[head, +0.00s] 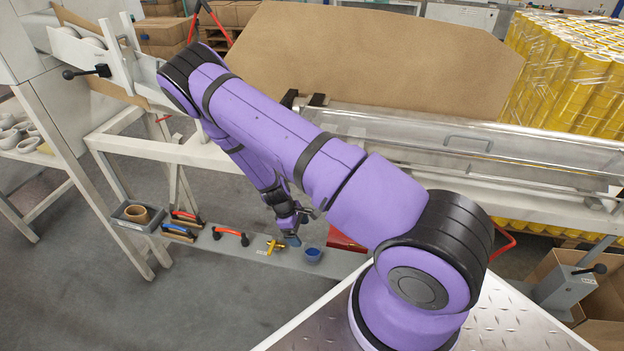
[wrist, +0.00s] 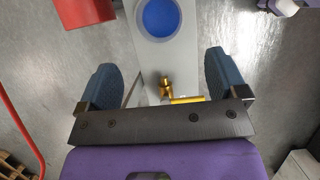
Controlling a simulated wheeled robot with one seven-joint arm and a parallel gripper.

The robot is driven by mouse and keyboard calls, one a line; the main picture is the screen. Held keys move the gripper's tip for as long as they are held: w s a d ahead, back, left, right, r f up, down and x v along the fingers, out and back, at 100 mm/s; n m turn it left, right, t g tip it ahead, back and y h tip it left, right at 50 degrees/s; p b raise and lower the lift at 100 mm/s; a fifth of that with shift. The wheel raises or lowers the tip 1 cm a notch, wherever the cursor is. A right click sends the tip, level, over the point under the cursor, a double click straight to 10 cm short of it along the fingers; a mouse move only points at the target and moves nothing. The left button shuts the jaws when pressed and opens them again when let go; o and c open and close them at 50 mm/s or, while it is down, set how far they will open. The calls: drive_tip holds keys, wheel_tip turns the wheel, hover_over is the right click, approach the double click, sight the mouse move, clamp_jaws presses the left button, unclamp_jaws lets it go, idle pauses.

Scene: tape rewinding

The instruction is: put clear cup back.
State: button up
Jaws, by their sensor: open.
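The clear cup (head: 312,255) stands on the grey low shelf (head: 335,263) in the head view, with blue showing inside it. In the wrist view the cup (wrist: 158,17) is seen from above at the top edge, as a blue round inside a pale rim. My gripper (head: 290,228) is above the shelf, just up and left of the cup in the head view. In the wrist view my gripper (wrist: 160,62) is open, its two blue-grey fingers wide apart with nothing held between them. The cup lies beyond the fingertips.
A brass fitting (head: 275,246) lies on the shelf left of the cup; it also shows between the fingers in the wrist view (wrist: 165,88). Red-and-black handled tools (head: 230,236) and a tray (head: 128,221) holding a brown roll are further left. A red object (head: 345,243) is right of the cup.

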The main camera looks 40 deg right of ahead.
drive_tip(key=w+a+r+m+t+y, duration=0.1)
drive_tip(key=w+a+r, duration=0.2)
drive_tip(key=r, duration=0.7)
drive_tip(key=w+a+r+m+t+y, duration=0.1)
drive_tip(key=w+a+r+y, duration=0.15)
drive_tip(key=r, duration=0.75)
wheel_tip(320, 180, up, 18)
drive_tip(key=s+a+m+t, duration=0.2)
drive_tip(key=s+a, duration=0.1)
drive_tip(key=s+r+m+t, duration=0.2)
drive_tip(key=s+r, duration=0.9)
drive_tip(key=r, duration=0.5)
drive_tip(key=s+r+t, duration=0.1)
drive_tip(key=s+r, duration=0.2)
drive_tip(key=s, duration=0.4)
drive_tip(key=s+r+m+t, duration=0.1)
drive_tip(key=s+r+t, duration=0.1)
drive_tip(key=s, duration=0.4)
drive_tip(key=shift+s+d+r+m+h, duration=0.25)
drive_tip(key=shift+s+r+m+h, duration=0.1)
drive_tip(key=shift+r, duration=0.4)
